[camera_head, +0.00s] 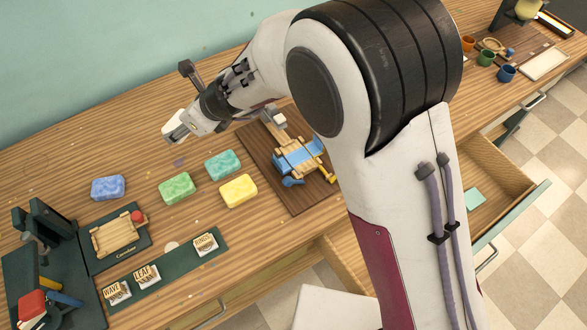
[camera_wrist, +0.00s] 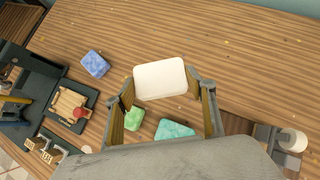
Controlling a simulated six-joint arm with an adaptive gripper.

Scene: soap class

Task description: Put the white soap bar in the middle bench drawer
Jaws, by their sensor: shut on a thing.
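My gripper (camera_head: 178,128) is shut on the white soap bar (camera_head: 172,132), above the back left of the bench. In the wrist view the white soap bar (camera_wrist: 160,78) sits between the two fingertips of my gripper (camera_wrist: 163,92). The middle bench drawer (camera_head: 503,174) is pulled open at the right in the head view. My arm hides much of its inside. A small teal piece (camera_head: 474,199) lies in its visible part.
Blue (camera_head: 108,188), green (camera_head: 177,188), teal (camera_head: 223,165) and yellow (camera_head: 239,191) soaps lie on the bench. A brown board (camera_head: 254,160) carries a wood-and-blue device. Stamps stand on a green strip (camera_head: 190,257). Cups (camera_head: 486,58) stand far right.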

